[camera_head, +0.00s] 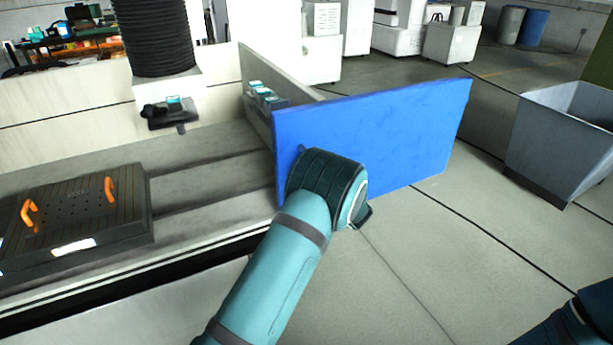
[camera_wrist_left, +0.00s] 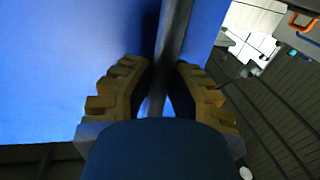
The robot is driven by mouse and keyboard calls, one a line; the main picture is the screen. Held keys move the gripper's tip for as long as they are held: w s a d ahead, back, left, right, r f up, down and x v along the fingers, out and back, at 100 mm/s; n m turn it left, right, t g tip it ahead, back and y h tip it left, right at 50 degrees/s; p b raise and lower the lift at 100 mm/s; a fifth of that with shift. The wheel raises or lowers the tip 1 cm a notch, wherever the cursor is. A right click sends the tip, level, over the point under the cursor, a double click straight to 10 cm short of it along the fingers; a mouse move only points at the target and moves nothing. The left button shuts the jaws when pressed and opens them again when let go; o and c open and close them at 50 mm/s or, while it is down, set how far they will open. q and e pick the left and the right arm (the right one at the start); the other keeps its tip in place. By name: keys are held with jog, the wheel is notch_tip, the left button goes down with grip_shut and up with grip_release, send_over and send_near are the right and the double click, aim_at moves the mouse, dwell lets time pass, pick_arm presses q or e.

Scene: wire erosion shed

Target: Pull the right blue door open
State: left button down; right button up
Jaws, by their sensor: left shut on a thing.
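The blue door (camera_head: 390,125) stands upright in the middle of the head view and juts out to the right over the floor. It is the only blue door I see. My left arm reaches up to its near left part, and the wrist hides the left gripper there. In the left wrist view the two ridged fingers of my left gripper (camera_wrist_left: 163,85) are closed on a dark upright bar, the door handle (camera_wrist_left: 174,30), against the blue face (camera_wrist_left: 70,60). My right gripper is not in view.
A dark worktable plate (camera_head: 130,215) with orange handles (camera_head: 110,190) lies at the left on the grey machine bed. A grey open bin (camera_head: 545,140) stands on the floor at the right. White cabinets (camera_head: 450,42) stand behind. The floor between door and bin is clear.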

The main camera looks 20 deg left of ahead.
pick_arm(q)
jog(key=c, duration=0.9)
grip_release()
jog(key=v, duration=1.2)
